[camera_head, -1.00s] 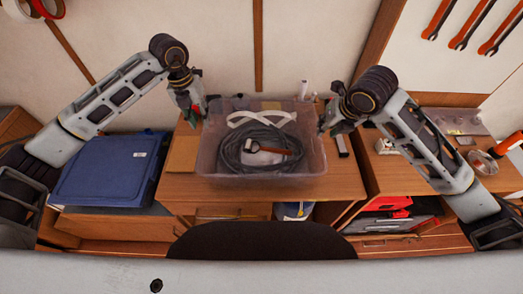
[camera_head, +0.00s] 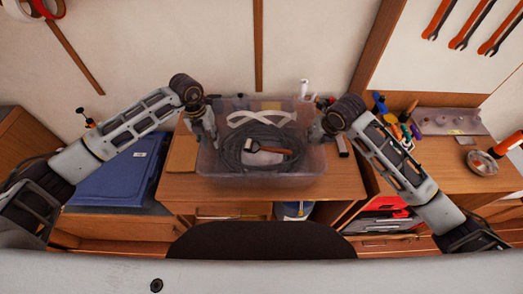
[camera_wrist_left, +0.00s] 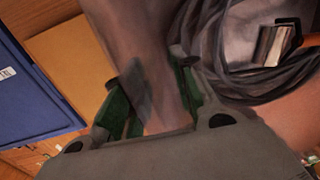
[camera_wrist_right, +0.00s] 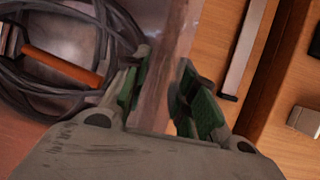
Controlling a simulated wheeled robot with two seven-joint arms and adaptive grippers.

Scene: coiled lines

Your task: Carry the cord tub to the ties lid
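The cord tub (camera_head: 262,181) is a clear plastic bin on the wooden desk, holding a coiled dark cable (camera_head: 235,150), a pale strap (camera_head: 262,116) and an orange-handled tool (camera_head: 275,151). My left gripper (camera_head: 213,142) is at the tub's left wall. In the left wrist view its green-padded fingers (camera_wrist_left: 157,88) stand apart on either side of the wall. My right gripper (camera_head: 322,131) is at the right wall; in the right wrist view its fingers (camera_wrist_right: 165,85) also straddle the wall with a gap. A blue lidded box (camera_head: 115,175) with a white label, possibly the ties lid, lies left.
A brown flat board (camera_head: 183,155) lies left of the tub. A small black-and-white item (camera_head: 343,147) and a white bottle (camera_head: 303,90) are near its right side. The right bench holds pens and tools (camera_head: 398,112) and a round metal dish (camera_head: 482,163). A black chair back (camera_head: 262,240) stands in front.

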